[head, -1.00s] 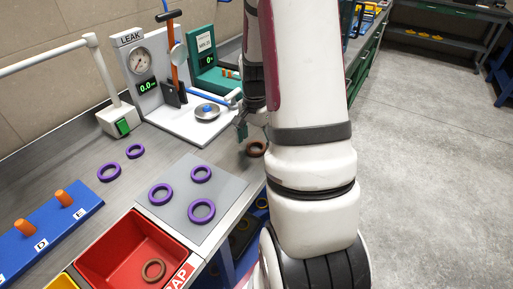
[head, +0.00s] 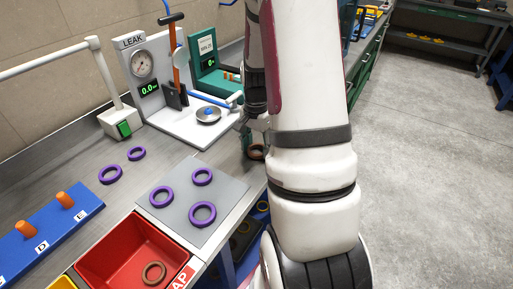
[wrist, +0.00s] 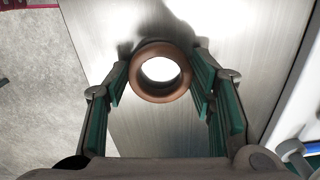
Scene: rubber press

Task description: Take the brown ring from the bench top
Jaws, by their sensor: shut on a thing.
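The brown ring (wrist: 160,95) lies on the metal bench top (wrist: 150,130), with its hole facing up at the wrist camera. My gripper (wrist: 161,80) has its green-padded fingers on the left and right sides of the ring, closed on it. In the head view the ring (head: 257,153) is near the bench's right edge, partly hidden by my arm. The gripper (head: 247,138) shows there only in part, down at the ring.
The leak tester (head: 185,125) with a gauge stands behind the ring, and a green device (head: 207,80) beyond it. A grey plate (head: 180,220) with purple rings lies to the left. A red bin (head: 110,250) holds another brown ring (head: 146,272).

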